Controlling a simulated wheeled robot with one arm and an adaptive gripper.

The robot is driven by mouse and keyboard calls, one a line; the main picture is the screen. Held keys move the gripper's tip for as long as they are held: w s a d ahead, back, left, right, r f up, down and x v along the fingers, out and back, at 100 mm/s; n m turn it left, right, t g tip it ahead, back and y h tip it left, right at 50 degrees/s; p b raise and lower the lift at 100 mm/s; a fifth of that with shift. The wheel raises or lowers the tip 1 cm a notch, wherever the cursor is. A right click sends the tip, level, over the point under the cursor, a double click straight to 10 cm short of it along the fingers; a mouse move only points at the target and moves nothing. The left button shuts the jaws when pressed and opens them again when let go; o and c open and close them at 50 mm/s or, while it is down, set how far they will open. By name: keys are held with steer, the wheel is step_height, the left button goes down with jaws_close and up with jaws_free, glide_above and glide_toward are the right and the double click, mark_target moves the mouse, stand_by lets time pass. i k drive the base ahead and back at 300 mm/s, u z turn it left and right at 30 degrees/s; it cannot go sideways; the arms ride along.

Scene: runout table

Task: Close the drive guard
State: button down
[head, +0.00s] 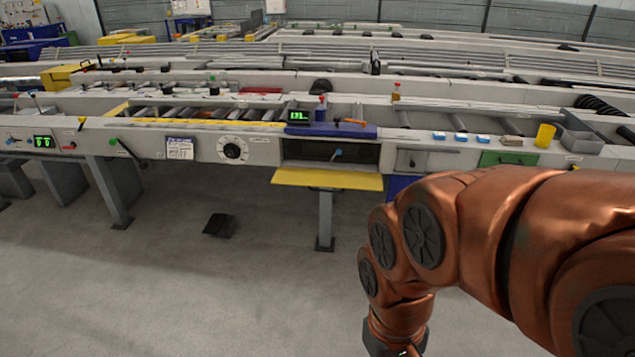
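A yellow panel (328,179), which looks like the drive guard, hangs folded out and down below a dark opening (305,152) in the front of the runout table (265,150). It sticks out nearly flat towards me, so the opening is uncovered. A small lever with a blue knob (337,153) shows inside the opening. My orange arm fills the lower right and reaches down past the bottom edge of the head view. My gripper is outside the picture. No part of my arm in view touches the yellow panel.
A small display (298,117) and an orange-handled tool (350,121) are above the opening. A white dial (233,149) is left of it, a grey panel (411,160) right. A table leg (325,222) stands below. A dark object (220,225) lies on otherwise open floor.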

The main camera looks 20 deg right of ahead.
mark_target(287, 176)
steer(key=z, duration=0.2)
steer(key=i, duration=1.1)
steer(key=u, duration=0.75)
